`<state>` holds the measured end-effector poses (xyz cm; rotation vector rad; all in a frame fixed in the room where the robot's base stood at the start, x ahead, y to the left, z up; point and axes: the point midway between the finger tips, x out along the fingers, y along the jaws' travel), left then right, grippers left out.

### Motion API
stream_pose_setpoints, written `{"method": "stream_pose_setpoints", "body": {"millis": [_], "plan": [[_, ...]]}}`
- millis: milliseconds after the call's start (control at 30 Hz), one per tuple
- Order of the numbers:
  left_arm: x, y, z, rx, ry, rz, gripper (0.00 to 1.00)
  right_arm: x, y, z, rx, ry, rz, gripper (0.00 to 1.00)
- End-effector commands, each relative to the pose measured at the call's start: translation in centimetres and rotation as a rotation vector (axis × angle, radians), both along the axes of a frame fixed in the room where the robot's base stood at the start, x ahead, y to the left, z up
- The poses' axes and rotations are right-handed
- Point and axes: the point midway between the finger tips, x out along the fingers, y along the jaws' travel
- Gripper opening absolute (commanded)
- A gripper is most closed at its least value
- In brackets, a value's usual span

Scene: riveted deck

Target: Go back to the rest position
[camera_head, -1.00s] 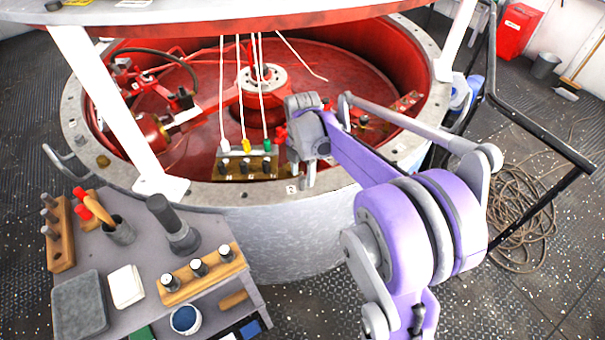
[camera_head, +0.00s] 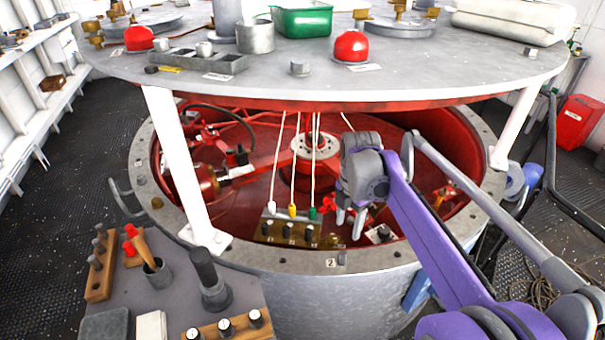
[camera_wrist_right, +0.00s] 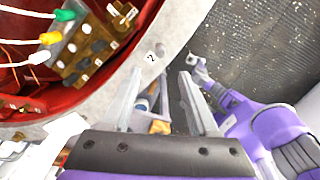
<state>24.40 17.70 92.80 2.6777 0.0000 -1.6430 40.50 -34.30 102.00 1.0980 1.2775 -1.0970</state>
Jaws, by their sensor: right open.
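My right gripper (camera_head: 350,222) hangs over the red-lined drum, just right of the block with the coloured plugs. Its two grey fingers are apart, and nothing shows between them. In the right wrist view the open fingers (camera_wrist_right: 158,95) point over the drum's rim, with the tool table partly visible between them. My purple right arm comes in from the lower right in the head view. My left gripper is in neither view.
The plug block (camera_head: 291,231) has white, yellow and green plugs on cords. The drum's grey rim (camera_head: 290,262) surrounds it. A round upper deck (camera_head: 400,70) on white posts (camera_head: 180,165) overhangs the drum. The tool table (camera_head: 165,300) is lower left; a red box (camera_head: 578,122) stands far right.

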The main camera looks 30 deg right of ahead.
Motion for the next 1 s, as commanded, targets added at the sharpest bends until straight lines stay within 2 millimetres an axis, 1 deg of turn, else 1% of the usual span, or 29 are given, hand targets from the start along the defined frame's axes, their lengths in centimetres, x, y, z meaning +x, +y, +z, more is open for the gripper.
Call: {"method": "stream_pose_setpoints", "body": {"millis": [167, 267, 367, 467, 600, 700, 800, 900, 1000], "plan": [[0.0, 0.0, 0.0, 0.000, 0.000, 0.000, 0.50, -0.1, 0.2, 0.0, -0.002, -0.003, -0.012, 0.60], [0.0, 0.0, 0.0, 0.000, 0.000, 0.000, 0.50, -0.7, 1.4, -0.1, -0.007, -0.024, -0.087, 0.60], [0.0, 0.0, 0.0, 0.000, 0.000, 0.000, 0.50, -2.2, 3.7, -0.4, -0.013, -0.068, -0.251, 0.60], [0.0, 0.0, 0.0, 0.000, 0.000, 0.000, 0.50, -4.2, 6.4, -1.1, -0.003, -0.134, -0.477, 0.60], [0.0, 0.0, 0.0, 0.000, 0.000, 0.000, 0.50, -7.5, 10.0, -2.6, 0.050, -0.226, -0.811, 0.60], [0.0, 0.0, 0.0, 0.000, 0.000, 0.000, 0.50, -9.9, 12.2, -4.1, 0.117, -0.282, -1.048, 0.60], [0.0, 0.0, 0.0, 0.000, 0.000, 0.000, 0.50, -12.2, 14.0, -5.7, 0.200, -0.322, -1.269, 0.60], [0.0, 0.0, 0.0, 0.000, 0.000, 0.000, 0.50, -14.1, 15.3, -7.2, 0.283, -0.342, -1.450, 0.60], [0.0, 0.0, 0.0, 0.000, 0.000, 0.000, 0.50, -15.3, 16.1, -8.4, 0.348, -0.348, -1.580, 0.60]]}}
